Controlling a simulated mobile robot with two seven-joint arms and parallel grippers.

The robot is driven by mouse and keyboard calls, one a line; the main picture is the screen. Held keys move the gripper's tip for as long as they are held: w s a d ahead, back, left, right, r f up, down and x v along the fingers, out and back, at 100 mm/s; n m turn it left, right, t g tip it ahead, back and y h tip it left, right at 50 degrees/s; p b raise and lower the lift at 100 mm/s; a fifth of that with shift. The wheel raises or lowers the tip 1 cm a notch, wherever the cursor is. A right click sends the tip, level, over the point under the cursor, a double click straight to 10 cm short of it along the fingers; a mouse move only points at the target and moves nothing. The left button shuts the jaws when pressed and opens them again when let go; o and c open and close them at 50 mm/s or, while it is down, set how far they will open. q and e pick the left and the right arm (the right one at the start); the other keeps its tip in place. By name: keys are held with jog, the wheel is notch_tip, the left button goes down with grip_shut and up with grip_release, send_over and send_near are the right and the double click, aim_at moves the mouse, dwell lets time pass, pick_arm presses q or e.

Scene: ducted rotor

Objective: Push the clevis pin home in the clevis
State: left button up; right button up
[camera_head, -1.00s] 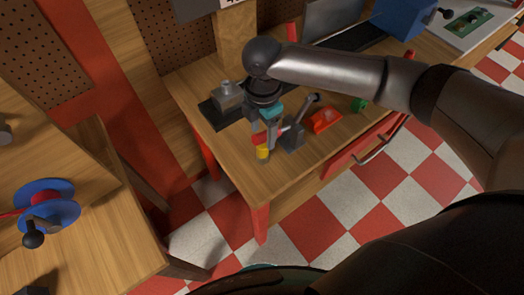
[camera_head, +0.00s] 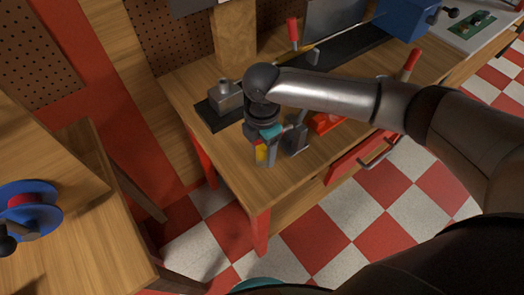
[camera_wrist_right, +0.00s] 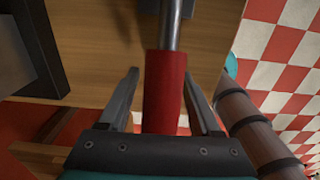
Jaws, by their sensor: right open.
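My right gripper (camera_head: 266,158) points down near the table's front left corner. In the right wrist view its open fingers (camera_wrist_right: 160,88) stand on either side of a red cylindrical grip (camera_wrist_right: 164,95) on a steel rod (camera_wrist_right: 171,25), with gaps on both sides. The rod runs up to a dark grey block at the top edge. A dark grey block (camera_head: 297,140), perhaps the clevis, stands just right of the gripper. I cannot make out the clevis pin for sure. My left gripper is out of view.
A metal block (camera_head: 226,97) sits on a black plate (camera_head: 208,116) behind the gripper. A red part (camera_head: 326,123) lies to the right, partly under my arm. A blue spool (camera_head: 35,208) is on the left table. Red-handled levers (camera_head: 293,29) stand farther back.

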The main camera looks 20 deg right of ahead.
dwell(0.4)
jog(key=shift+p, duration=0.5)
jog(key=shift+p, duration=0.45)
jog(key=shift+c, duration=0.2)
grip_shut()
dwell(0.5)
